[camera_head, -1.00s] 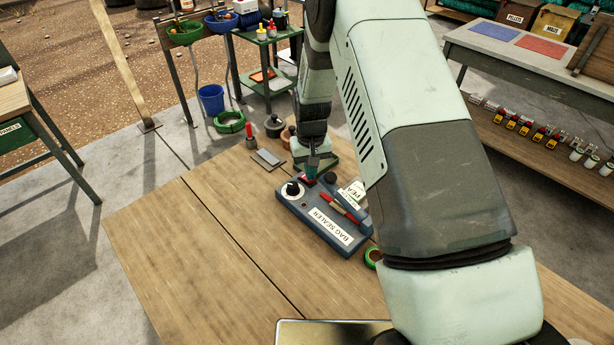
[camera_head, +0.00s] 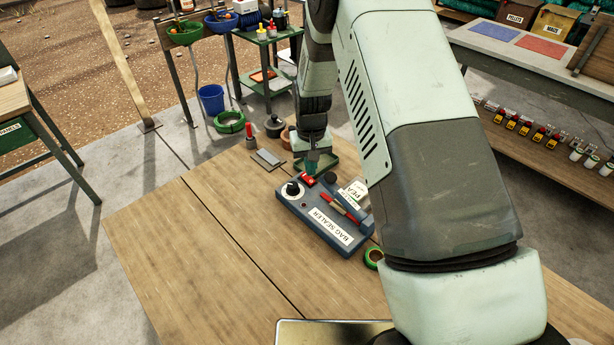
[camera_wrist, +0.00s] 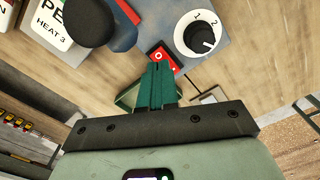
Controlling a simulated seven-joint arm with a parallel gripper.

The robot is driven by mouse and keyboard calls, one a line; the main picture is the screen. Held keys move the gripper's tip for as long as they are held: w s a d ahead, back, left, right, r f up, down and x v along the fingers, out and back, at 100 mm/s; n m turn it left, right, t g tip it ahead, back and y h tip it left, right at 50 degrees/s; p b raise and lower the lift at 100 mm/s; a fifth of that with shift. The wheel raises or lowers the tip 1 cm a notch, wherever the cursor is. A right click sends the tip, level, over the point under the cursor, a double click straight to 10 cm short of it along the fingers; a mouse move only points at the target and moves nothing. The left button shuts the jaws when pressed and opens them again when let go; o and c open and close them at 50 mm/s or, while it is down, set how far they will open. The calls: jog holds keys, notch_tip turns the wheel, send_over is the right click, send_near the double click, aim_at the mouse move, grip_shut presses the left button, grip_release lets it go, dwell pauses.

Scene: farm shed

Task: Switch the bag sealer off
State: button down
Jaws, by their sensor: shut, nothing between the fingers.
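The bag sealer (camera_head: 300,211) is a blue-grey box with a "BAG SEALER" label, standing on the wooden table. Its red rocker switch (camera_head: 307,180) is at the far edge; in the wrist view the switch (camera_wrist: 159,54) shows a white O mark. I cannot tell for certain which side is pressed. A white dial with a black knob (camera_wrist: 203,38) sits beside the switch. My gripper (camera_head: 311,170) points down at the switch, its green fingers shut and empty. In the wrist view the fingertips (camera_wrist: 160,68) cover part of the switch's near end; contact is unclear.
A black round knob (camera_wrist: 88,22) rises from the sealer near the fingers. The table's left part (camera_head: 190,240) is clear.

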jog(key=shift+r, duration=2.25)
jog(key=s+d+r+t, duration=0.1)
jog(key=s+d+r, duration=0.15)
jog(key=r, duration=0.55)
jog(key=s+d+r+m+t, duration=0.1)
jog(key=s+r, duration=0.2)
jog(key=r, duration=0.4)
jog(key=s+d+r, duration=0.2)
jog(key=s+r, duration=0.1)
jog(key=r, duration=0.5)
jog(key=s+d+r+t, duration=0.1)
jog(key=s+d+r, duration=0.1)
jog(key=s, duration=0.5)
jog(key=s+d+r+m+t, duration=0.1)
jog(key=s+r, duration=0.3)
jog(key=s, duration=0.4)
jog(key=s+d+r+t, duration=0.1)
jog(key=s+d+r, duration=0.2)
jog(key=s, duration=0.4)
jog(key=shift+s+m+t, duration=0.15)
jog(key=shift+m+t, duration=0.15)
